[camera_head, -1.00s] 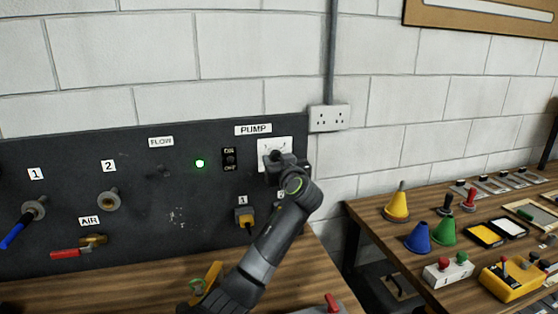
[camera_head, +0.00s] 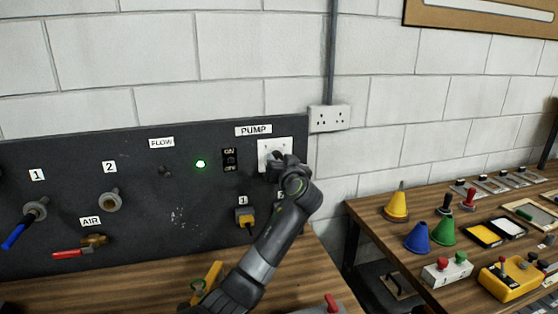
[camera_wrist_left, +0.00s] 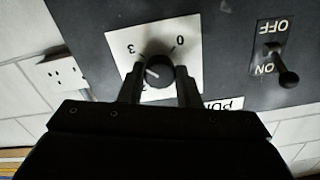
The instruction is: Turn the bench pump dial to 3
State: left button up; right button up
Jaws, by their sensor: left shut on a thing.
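The pump dial (camera_wrist_left: 160,72) is a round black knob with a white pointer line, on a white plate (camera_wrist_left: 192,62) under the PUMP label (camera_head: 253,130). In the left wrist view, which is upside down, a 3 shows at upper left and a 0 at upper right. Another mark at the lower edge is mostly hidden. The pointer line points left and slightly down in that view, off the 3. My left gripper (camera_wrist_left: 159,80) is shut on the dial, one finger on each side; it also shows in the head view (camera_head: 279,162). My right gripper is not in view.
An ON/OFF switch (camera_head: 230,160) and a lit green lamp (camera_head: 201,163) sit left of the dial. A yellow-and-black connector (camera_head: 245,218) hangs below. A wall socket (camera_head: 329,118) is to the right. A side bench holds cones and control boxes.

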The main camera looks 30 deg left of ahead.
pick_arm(q)
jog(key=o, duration=1)
jog(key=shift+c, duration=0.2)
jog(key=shift+d, duration=0.1)
jog(key=b+v, duration=0.5)
jog(key=v, duration=1.2)
jog(key=shift+s, duration=0.2)
